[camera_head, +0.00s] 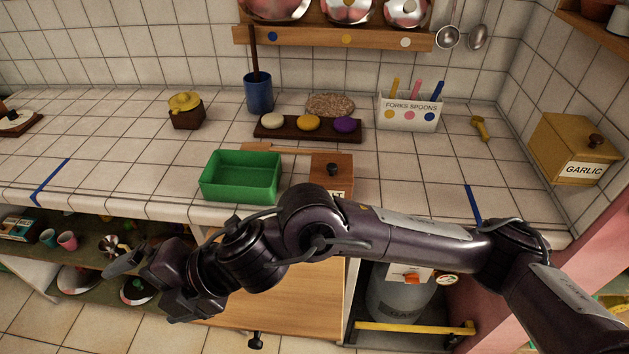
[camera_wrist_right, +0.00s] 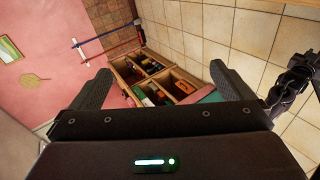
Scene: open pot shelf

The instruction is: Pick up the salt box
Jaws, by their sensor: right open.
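The salt box (camera_head: 331,168) is a small brown wooden box with a dark knob on its lid. It stands on the tiled counter near the front edge, right beside a green tray. Its white label is partly hidden behind my right arm; only the end of the word shows. My right gripper (camera_head: 150,285) is open and empty, in front of and below the counter edge, to the left of the salt box and well apart from it. In the right wrist view the open jaws (camera_wrist_right: 160,80) point away from the counter, and the salt box does not show. My left gripper is not seen.
The green tray (camera_head: 240,185) adjoins the salt box on the left. Behind are a dark board (camera_head: 290,131) with coloured pieces, a blue cup (camera_head: 259,95) and the forks-spoons holder (camera_head: 409,113). The garlic box (camera_head: 576,148) stands at right. A lower shelf (camera_head: 95,285) holds cups and pots.

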